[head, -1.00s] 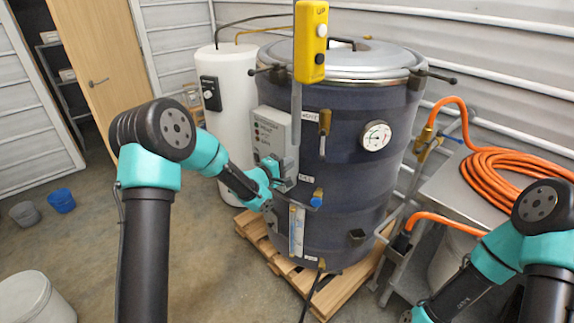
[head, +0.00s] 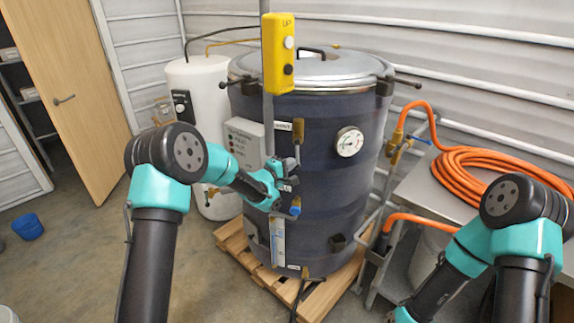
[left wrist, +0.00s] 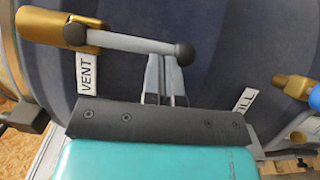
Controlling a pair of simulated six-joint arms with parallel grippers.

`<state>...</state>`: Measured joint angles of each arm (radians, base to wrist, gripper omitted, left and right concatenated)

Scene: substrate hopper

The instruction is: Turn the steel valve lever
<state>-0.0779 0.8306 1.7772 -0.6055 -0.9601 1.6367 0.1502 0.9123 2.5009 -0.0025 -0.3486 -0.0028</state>
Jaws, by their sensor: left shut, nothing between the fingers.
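The steel valve lever (left wrist: 135,42) is a grey bar with a dark ball at each end, joined to a brass valve body (left wrist: 50,25) beside a VENT label. In the head view the lever (head: 298,154) hangs below the brass valve (head: 298,130) on the dark tank's front. My left gripper (head: 291,178) is shut and empty, just below the lever. In the left wrist view its fingertips (left wrist: 164,68) lie close under the lever's bar, towards its free end; I cannot tell whether they touch. My right arm shows at the lower right, its gripper out of view.
A blue-handled valve (head: 295,207) sits below on the tank (head: 330,190). A grey control box (head: 243,143) is left of the gripper. A yellow pendant (head: 278,54) hangs on a post in front. An orange hose (head: 480,165) lies on a steel table at right.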

